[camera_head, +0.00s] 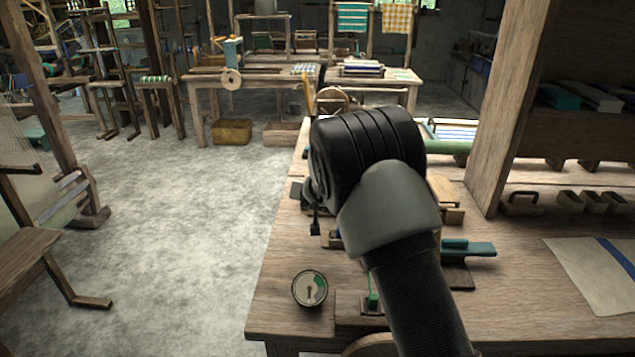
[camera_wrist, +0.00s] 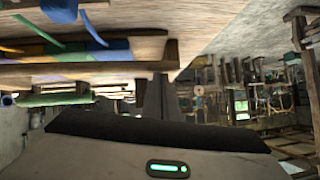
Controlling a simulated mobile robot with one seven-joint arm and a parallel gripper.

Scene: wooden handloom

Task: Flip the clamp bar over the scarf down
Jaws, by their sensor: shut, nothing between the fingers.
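My arm crosses the middle of the head view, and its dark wrist hides part of the bench. My gripper is shut and empty in the wrist view (camera_wrist: 157,100), its dark fingers together close to a wooden surface. A striped blue and white cloth (camera_head: 462,131) lies at the far end of the bench, behind a green roller (camera_head: 448,147); I cannot tell whether it is the scarf. I cannot make out the clamp bar for certain; my arm may hide it. A teal bar (camera_head: 468,247) lies on a small stand right of my arm.
The wooden bench (camera_head: 510,300) carries a round dial (camera_head: 310,288) near its left edge and a pale sheet with a blue stripe (camera_head: 598,273) at right. A thick wooden post (camera_head: 515,105) rises at right, beside several small blocks. The grey floor (camera_head: 170,230) left of the bench is open.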

